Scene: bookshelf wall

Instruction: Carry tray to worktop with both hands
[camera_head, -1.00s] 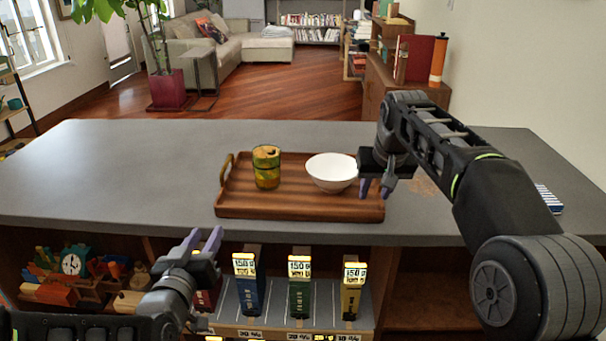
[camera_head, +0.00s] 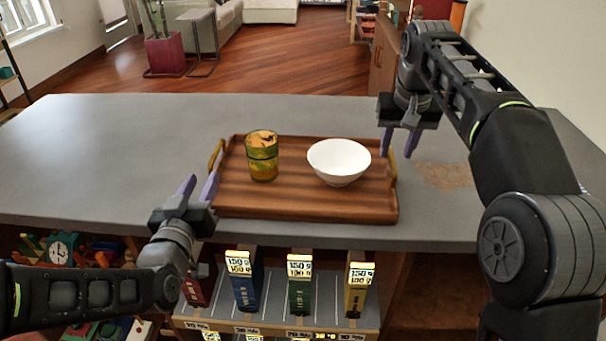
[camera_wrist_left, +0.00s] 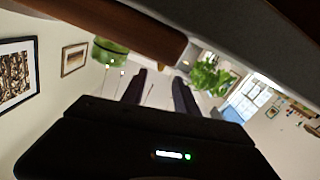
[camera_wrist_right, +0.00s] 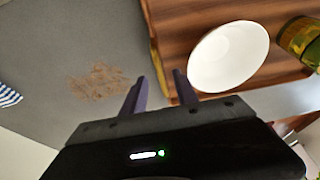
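The wooden tray (camera_head: 290,201) lies flat on the grey worktop, with a brass handle at its left end (camera_head: 216,156) and another at its right end (camera_head: 392,168). My left gripper (camera_head: 200,187) is open and empty at the tray's front left corner, close to the left handle. My right gripper (camera_head: 401,145) is open just above and beside the right handle. In the right wrist view the open fingers (camera_wrist_right: 158,88) are near the tray edge (camera_wrist_right: 178,25) and bowl (camera_wrist_right: 228,56).
The grey worktop (camera_head: 100,140) is clear to the left of the tray. A brown patch (camera_head: 445,176) marks it on the right. Below the front edge, a shelf holds several coloured boxes (camera_head: 299,287) and toys at left. A striped item shows in the right wrist view (camera_wrist_right: 8,95).

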